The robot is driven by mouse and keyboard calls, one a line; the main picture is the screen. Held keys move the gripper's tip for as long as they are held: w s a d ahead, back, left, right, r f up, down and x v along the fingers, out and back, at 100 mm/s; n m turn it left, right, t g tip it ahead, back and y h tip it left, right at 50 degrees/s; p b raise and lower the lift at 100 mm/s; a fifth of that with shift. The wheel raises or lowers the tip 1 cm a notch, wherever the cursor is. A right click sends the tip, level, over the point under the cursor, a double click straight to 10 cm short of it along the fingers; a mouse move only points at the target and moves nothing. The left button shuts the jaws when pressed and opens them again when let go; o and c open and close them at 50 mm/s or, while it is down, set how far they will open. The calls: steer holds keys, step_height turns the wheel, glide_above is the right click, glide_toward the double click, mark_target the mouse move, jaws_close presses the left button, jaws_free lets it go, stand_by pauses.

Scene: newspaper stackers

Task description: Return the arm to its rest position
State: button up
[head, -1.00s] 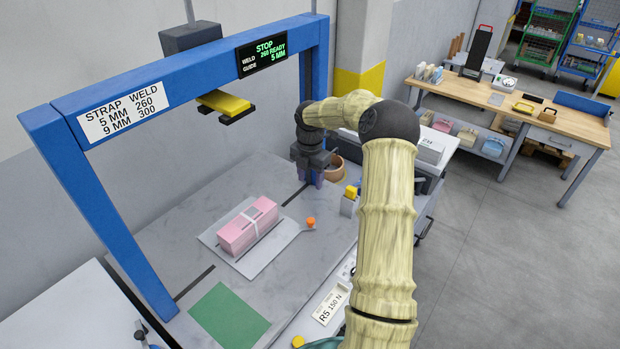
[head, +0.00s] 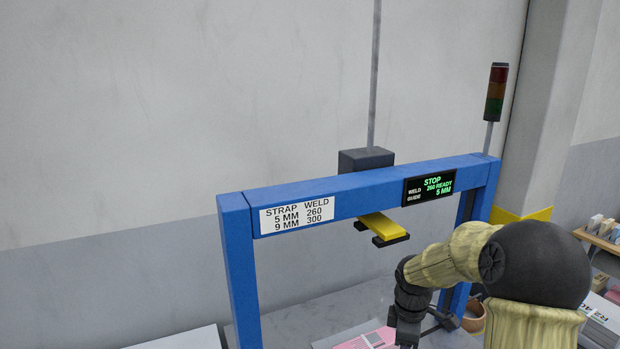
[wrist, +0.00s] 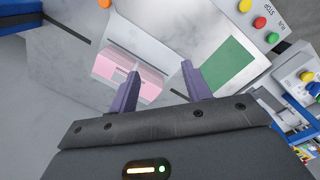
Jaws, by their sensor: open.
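My gripper (wrist: 163,92) is open in the wrist view, with two purple fingers apart and nothing between them. It is above the grey table (wrist: 187,30), over the space between a pink bundle (wrist: 104,67) and a green mat (wrist: 228,66). The left finger overlaps the bundle in the picture; I cannot tell the height between them. In the head view my arm reaches in from the lower right, and my fingers are cut off at the bottom edge. Only a corner of the pink bundle (head: 370,340) shows there.
A blue strapping frame (head: 330,197) spans the table, with a yellow weld head (head: 382,226) under its beam and a display (head: 430,186). A signal tower (head: 495,95) stands at its right end. A button panel (wrist: 255,18) lies beside the green mat. A wall closes off the back.

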steer(key=s+a+r+m+t, duration=0.1)
steer(key=s+a+m, duration=0.2)
steer(key=s+m, duration=0.4)
steer(key=s+a+r+m+t, duration=0.1)
steer(key=s+a+m, duration=0.2)
steer(key=s+m, duration=0.4)
steer(key=s, duration=0.3)
steer(key=shift+a+r+y, duration=0.25)
steer(key=shift+y, duration=0.05)
steer(key=shift+s, duration=0.15)
